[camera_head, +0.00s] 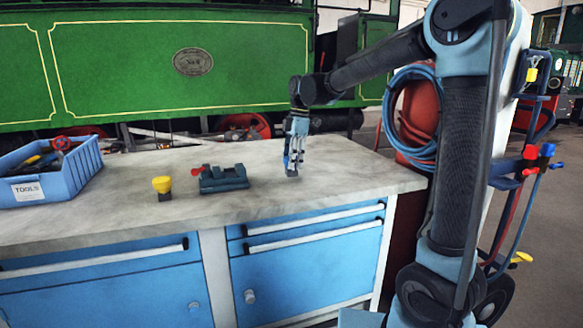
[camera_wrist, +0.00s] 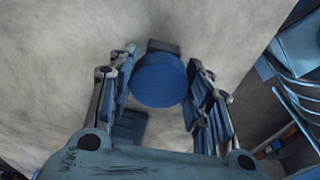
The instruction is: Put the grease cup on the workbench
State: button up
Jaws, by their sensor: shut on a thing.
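My gripper (camera_head: 292,160) points down over the right part of the workbench (camera_head: 345,180). In the wrist view, my gripper (camera_wrist: 162,66) has its fingers on both sides of a grease cup with a round blue cap (camera_wrist: 159,82) and a dark base, and is shut on it. In the head view the fingers hide most of this cup; its dark lower end (camera_head: 291,171) shows at or just above the bench top. I cannot tell whether it touches. The pale bench top (camera_wrist: 65,45) fills much of the wrist view.
A green vise (camera_head: 224,180) with a red knob lies left of my gripper. Further left stand a similar cup with a yellow cap (camera_head: 162,185) and a blue tool box (camera_head: 62,180). The bench top around my gripper is clear.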

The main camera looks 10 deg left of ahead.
jog(key=shift+f, duration=1.2)
jog(key=o, duration=1.5)
jog(key=shift+c, duration=0.2)
